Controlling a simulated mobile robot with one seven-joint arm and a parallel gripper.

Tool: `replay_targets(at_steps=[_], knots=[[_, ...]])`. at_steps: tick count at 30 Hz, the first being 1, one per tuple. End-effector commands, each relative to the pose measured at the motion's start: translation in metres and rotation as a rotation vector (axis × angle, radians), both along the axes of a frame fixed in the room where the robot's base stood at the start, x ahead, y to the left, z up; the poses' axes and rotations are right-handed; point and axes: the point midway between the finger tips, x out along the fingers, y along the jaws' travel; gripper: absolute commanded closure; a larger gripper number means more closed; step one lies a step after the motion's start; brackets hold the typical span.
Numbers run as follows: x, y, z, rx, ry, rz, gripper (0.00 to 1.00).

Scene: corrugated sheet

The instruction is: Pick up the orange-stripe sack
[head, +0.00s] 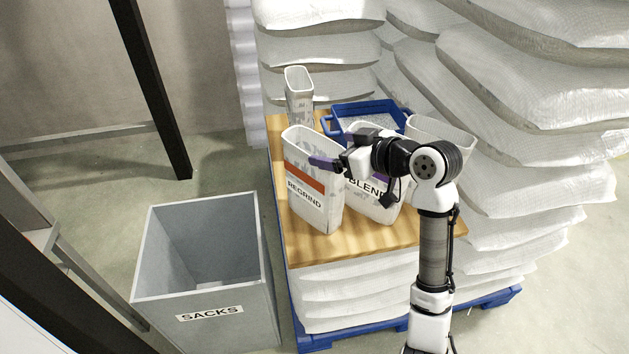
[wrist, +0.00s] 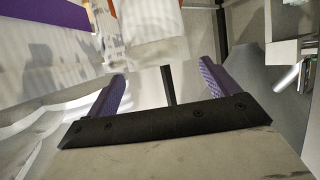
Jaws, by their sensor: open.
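The orange-stripe sack (head: 318,212) is a white, open-topped, upright sack labelled REGRIND, standing on the wooden top (head: 350,245) of a pallet stack. A white surface with a bit of orange (wrist: 113,6), likely this sack, shows beyond the fingers. I cannot tell whether they touch it.
The BLEND sack (head: 384,210), with a purple stripe, stands close on the right, partly behind my arm. Another white sack (head: 299,92) and a blue crate (head: 350,110) are behind. A grey bin labelled SACKS (head: 232,330) stands on the floor at left. Stacked white bags (head: 510,130) fill the right.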

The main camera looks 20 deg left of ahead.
Motion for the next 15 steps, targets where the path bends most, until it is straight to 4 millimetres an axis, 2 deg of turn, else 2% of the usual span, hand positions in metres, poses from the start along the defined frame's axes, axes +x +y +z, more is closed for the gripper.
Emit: replay_targets(at_steps=[7,15], knots=[[0.009,0.033,-0.012,0.000,0.003,0.002,0.13],[0.012,0.040,-0.017,0.000,-0.001,0.000,0.13]])
